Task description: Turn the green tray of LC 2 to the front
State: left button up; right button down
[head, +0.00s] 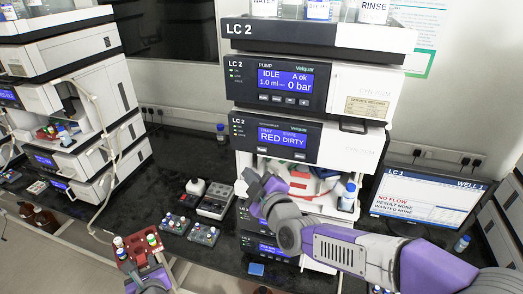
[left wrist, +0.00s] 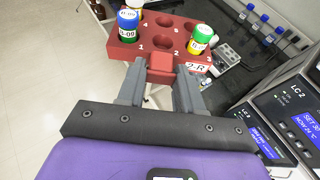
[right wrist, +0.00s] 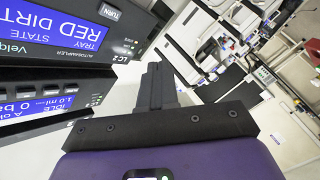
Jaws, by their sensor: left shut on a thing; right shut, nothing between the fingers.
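LC 2 (head: 318,141) is the tall stack at centre; its autosampler display (head: 282,137) reads tray RED, state DIRTY. A button marked TURN (right wrist: 110,12) shows on that panel in the right wrist view. Below the panel is an open bay (head: 325,180) with something red inside, partly hidden by my arm. I cannot make out a green tray. My right gripper (head: 258,185) is shut and empty in front of the bay's left side; its fingertips (right wrist: 157,75) are apart from the button. My left gripper (head: 138,268) is shut on a red rack (head: 135,249) marked 2 R (left wrist: 197,66), holding several vials.
Vial blocks (head: 203,233) and a grey device (head: 215,201) sit on the black bench left of LC 2. A monitor (head: 425,203) and a capped bottle (head: 348,195) stand to the right. Another instrument stack (head: 75,110) is at left.

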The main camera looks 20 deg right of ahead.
aim_at(262, 149)
jog(key=w+d+b, duration=0.1)
jog(key=w+d, duration=0.3)
jog(key=w, duration=0.2)
jog(key=shift+w+d, duration=0.25)
jog(key=shift+f, duration=0.1)
dwell(1.8)
jog(key=shift+w+d+b, duration=0.2)
jog(key=shift+w+b, duration=0.15)
jog(key=shift+b, duration=0.15)
